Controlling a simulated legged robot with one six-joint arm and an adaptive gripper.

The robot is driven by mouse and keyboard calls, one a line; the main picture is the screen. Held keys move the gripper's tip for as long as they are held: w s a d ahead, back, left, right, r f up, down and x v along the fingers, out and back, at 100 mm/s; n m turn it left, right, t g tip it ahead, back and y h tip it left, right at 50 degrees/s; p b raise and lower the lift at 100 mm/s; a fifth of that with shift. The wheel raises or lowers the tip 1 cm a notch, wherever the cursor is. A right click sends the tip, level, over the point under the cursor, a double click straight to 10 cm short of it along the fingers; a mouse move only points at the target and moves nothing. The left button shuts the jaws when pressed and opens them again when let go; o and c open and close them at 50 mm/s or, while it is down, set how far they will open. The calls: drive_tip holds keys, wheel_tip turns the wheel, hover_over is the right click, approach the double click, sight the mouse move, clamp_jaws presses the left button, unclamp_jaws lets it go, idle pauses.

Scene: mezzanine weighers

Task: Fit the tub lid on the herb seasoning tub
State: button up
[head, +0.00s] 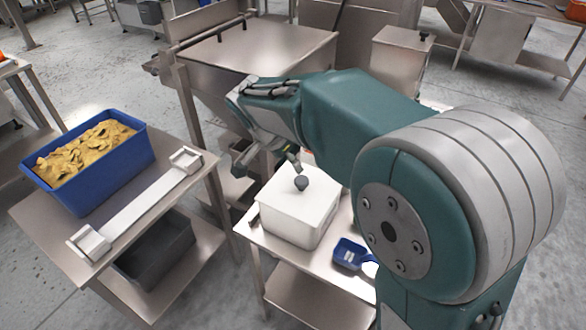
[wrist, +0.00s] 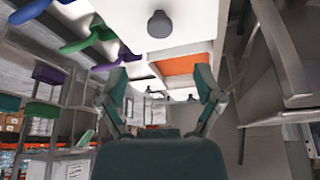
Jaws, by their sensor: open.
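The white tub (head: 290,231) stands on a steel stand right of centre in the head view. A flat white lid (head: 281,200) with a dark round knob (head: 301,184) lies across its top; I cannot tell whether it is fully seated. The knob also shows at the top of the wrist view (wrist: 160,24), on a white surface. My gripper (head: 268,161) is open and empty, its fingers spread, just above and left of the knob in the head view. In the wrist view my gripper (wrist: 160,92) has clear space between its fingertips. The tub's contents are hidden.
A blue bin (head: 101,185) of yellowish food and a long white bar (head: 136,207) are on the left table. A steel hopper (head: 245,48) rises behind. Free floor lies between the tables.

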drive_tip(key=s+d+r+n+y, duration=0.2)
drive_tip(key=s+d+r+n, duration=0.3)
drive_tip(key=s+d, duration=0.55)
drive_tip(key=s+d+n+t, duration=0.1)
drive_tip(key=s+n, duration=0.1)
drive_tip(key=s, duration=0.4)
drive_tip(key=s+d+n+t+y, duration=0.1)
drive_tip(key=s+d+n, duration=0.1)
drive_tip(key=s, duration=0.4)
drive_tip(key=shift+s+f+n+t, duration=0.2)
drive_tip(key=shift+s+n+t, duration=0.1)
drive_tip(key=shift+s+n, duration=0.1)
